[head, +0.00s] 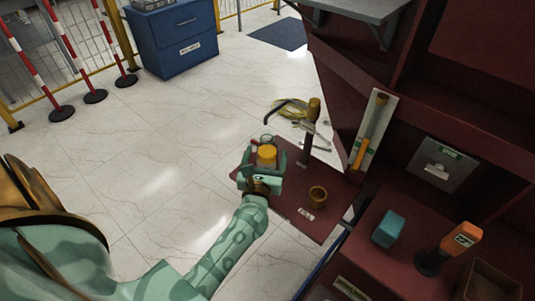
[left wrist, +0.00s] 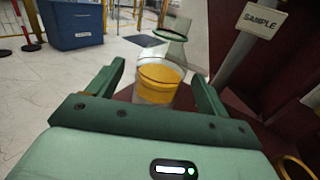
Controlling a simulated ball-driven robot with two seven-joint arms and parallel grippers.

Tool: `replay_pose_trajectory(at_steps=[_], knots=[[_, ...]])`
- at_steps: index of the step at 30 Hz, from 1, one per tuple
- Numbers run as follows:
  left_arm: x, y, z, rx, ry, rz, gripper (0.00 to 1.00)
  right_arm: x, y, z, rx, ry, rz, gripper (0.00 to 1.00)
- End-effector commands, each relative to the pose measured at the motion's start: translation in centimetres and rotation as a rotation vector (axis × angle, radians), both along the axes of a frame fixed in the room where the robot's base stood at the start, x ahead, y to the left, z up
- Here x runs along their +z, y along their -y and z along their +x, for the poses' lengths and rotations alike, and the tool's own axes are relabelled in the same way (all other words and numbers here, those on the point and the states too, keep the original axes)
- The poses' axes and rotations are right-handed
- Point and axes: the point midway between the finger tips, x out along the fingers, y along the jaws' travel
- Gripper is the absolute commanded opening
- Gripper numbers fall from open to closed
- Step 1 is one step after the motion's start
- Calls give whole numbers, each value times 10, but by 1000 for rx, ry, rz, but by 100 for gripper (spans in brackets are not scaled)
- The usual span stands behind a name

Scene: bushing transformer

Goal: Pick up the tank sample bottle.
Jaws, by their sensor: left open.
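The tank sample bottle, a clear jar with amber contents (head: 267,155), stands on the dark red shelf of the transformer. It also shows in the left wrist view (left wrist: 156,83), between the two fingers, with its lower part hidden by the gripper body. My left gripper (head: 264,160) is open, with one finger on each side of the bottle. In the left wrist view the left gripper (left wrist: 163,85) shows gaps between the fingers and the bottle. My right gripper is not in view.
On the dark red shelf (head: 325,228) stand a brown ring-shaped cup (head: 317,194) and a tap post (head: 310,130). A teal box (head: 389,229) and an orange-topped tool (head: 461,240) are at the right. A SAMPLE sign (left wrist: 262,20) hangs close by. A blue cabinet (head: 176,40) stands far off.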

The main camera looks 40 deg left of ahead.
Motion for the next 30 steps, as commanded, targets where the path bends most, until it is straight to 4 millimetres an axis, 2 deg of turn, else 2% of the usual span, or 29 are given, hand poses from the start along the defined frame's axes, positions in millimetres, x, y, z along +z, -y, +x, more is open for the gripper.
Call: replay_pose_trajectory(at_steps=[4, 12, 14, 18, 20, 21, 30], knots=[[-1, -9, 19, 0, 0, 1, 79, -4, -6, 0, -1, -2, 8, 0], [0, -11, 23, 0, -2, 0, 79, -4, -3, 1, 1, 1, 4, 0], [0, -11, 23, 0, -1, 0, 65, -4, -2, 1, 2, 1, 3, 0], [0, -11, 23, 0, -2, 1, 28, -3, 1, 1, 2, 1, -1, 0], [0, -11, 23, 0, -2, 1, 28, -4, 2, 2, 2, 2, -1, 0], [0, -11, 23, 0, -2, 1, 24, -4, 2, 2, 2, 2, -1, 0], [8, -11, 23, 0, 0, 1, 24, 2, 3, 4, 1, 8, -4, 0]])
